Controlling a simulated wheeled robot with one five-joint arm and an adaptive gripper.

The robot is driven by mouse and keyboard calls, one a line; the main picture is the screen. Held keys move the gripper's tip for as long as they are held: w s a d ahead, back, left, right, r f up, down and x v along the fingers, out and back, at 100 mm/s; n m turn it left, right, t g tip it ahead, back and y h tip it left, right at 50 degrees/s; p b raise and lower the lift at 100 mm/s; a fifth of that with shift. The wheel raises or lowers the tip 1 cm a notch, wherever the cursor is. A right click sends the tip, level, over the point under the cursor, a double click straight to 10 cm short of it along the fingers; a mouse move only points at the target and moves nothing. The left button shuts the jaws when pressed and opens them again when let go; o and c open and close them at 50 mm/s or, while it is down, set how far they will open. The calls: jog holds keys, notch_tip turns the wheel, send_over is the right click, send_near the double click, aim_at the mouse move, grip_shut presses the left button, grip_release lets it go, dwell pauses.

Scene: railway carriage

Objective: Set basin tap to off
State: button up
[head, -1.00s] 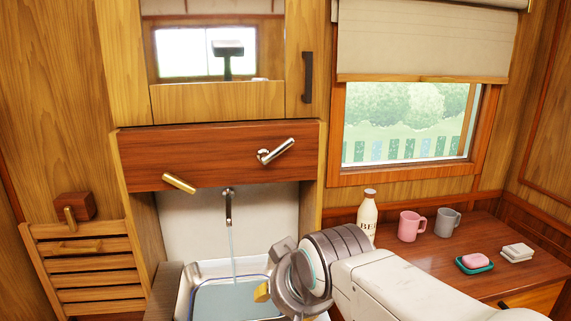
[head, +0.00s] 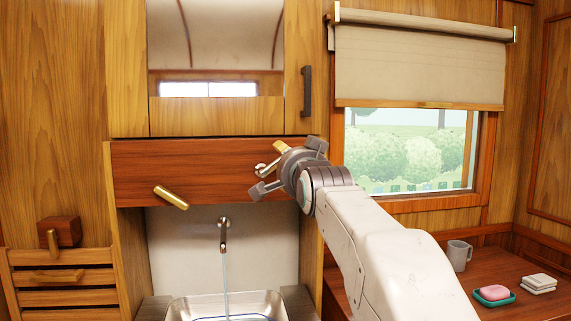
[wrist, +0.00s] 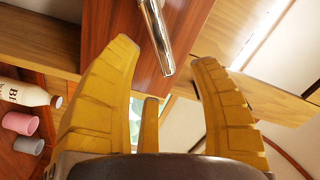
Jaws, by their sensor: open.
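A chrome lever (head: 262,168) sits on the red-brown wooden panel (head: 225,160) above the basin, mostly hidden by my gripper. A brass lever (head: 171,197) is on the same panel to the left. Below, the spout (head: 223,232) runs a thin stream of water (head: 226,275) into the metal basin (head: 185,309). My gripper (head: 270,165) is open at the panel by the chrome lever. In the wrist view, the chrome lever (wrist: 156,38) lies between the yellow fingertips, its free end pointing into the gap, with room on both sides. I cannot see which lever works the water.
A mirror (head: 215,50) and a dark cabinet handle (head: 307,92) are above the panel. A window with a blind (head: 420,65) is to the right. A grey mug (head: 459,255) and pink soap (head: 494,293) stand on the right-hand counter. A slatted wooden piece (head: 60,278) is at left.

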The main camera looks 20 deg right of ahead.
jog(key=shift+p+x, duration=0.5)
jog(key=shift+x, duration=2.15)
grip_shut()
